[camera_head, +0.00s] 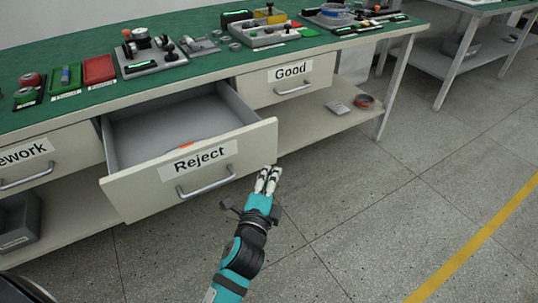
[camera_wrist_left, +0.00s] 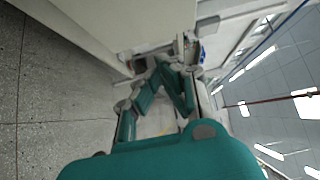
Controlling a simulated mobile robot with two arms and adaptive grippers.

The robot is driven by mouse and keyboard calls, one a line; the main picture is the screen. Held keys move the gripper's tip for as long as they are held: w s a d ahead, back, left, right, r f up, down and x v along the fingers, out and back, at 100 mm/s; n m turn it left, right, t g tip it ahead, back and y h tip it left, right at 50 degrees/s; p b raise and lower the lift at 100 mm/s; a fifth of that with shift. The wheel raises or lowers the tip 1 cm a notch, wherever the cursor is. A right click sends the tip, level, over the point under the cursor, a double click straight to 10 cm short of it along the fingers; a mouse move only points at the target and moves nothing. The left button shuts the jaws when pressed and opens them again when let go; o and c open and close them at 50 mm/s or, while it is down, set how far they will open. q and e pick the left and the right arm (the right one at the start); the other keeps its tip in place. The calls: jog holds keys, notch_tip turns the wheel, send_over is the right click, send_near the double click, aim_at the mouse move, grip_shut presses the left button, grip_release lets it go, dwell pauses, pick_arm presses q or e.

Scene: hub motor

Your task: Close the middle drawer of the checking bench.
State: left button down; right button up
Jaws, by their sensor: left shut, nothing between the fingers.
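The middle drawer, labelled "Reject" (camera_head: 152,196), is pulled well out of the checking bench (camera_head: 200,88). Its grey inside shows, with a small orange item (camera_head: 187,145) partly hidden behind the front panel. A metal bar handle (camera_head: 206,184) is on the drawer front. My left gripper (camera_head: 268,174) is shut and empty, just beside the lower right corner of the drawer front. I cannot tell whether it touches the panel. In the left wrist view my gripper's fingers (camera_wrist_left: 168,62) point toward a pale surface. My right gripper is not in view.
The "Rework" drawer (camera_head: 60,165) at left and the "Good" drawer (camera_head: 318,75) at right look shut. Trays and fixtures stand on the green top. A lower shelf (camera_head: 310,128) holds a small box and a reddish roll. The floor in front is clear.

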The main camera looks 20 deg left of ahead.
aim_at(271, 143)
pick_arm(q)
jog(key=w+a, duration=0.1)
jog(key=w, duration=0.1)
jog(key=w+a, duration=0.1)
jog(key=w, duration=0.1)
jog(key=w+a, duration=0.1)
jog(key=w, duration=0.2)
jog(key=shift+a+f, duration=0.1)
jog(key=shift+a, duration=0.1)
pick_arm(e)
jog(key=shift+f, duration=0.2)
